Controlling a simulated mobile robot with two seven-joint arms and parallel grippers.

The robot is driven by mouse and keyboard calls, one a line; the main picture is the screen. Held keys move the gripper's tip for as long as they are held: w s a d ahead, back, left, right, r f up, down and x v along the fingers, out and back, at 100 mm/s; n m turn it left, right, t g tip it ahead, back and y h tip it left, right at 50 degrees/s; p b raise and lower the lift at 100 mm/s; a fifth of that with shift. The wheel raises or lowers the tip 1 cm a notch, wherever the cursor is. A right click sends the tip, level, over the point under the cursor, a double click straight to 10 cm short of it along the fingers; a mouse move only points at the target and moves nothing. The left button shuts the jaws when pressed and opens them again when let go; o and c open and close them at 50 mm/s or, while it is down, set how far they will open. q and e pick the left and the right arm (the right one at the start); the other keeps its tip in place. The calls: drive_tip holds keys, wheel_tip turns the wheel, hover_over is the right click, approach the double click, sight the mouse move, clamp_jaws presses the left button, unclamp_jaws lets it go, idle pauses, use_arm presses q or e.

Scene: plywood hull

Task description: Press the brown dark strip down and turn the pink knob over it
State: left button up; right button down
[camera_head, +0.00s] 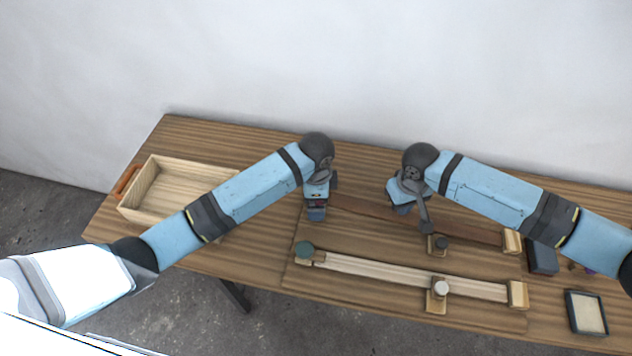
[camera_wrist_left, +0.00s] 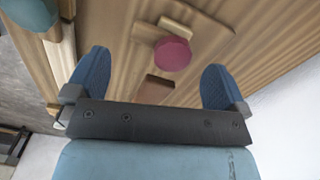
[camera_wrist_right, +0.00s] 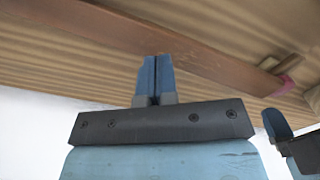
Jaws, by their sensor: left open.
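The dark brown strip (camera_head: 465,229) lies along the back of the board on the table. Its end shows between my left fingers in the left wrist view (camera_wrist_left: 157,86). The pink knob (camera_wrist_left: 173,54) sits by a small wooden piece, just beyond that end; in the head view my left gripper hides it. It also shows at the strip's far end in the right wrist view (camera_wrist_right: 287,90). My left gripper (camera_head: 317,212) is open and empty, pointing down. My right gripper (camera_wrist_right: 157,62) has its fingers together with nothing between them, over the strip; I cannot tell whether it touches.
A light strip (camera_head: 400,273) lies in front, with a green knob (camera_head: 305,250) and a white knob (camera_head: 441,288). A dark grey knob (camera_head: 441,242) is near my right gripper. A wooden tray (camera_head: 150,212) is left; a dark block (camera_head: 541,255) and framed tray (camera_head: 586,330) are right.

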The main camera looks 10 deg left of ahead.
use_arm(q)
drive_tip(key=shift+f, duration=2.25)
drive_tip(key=c, duration=0.8)
drive_tip(key=shift+c, duration=0.2)
use_arm(e)
drive_tip(key=shift+f, duration=0.15)
drive_tip(key=shift+f, duration=0.6)
drive_tip(key=shift+f, duration=0.25)
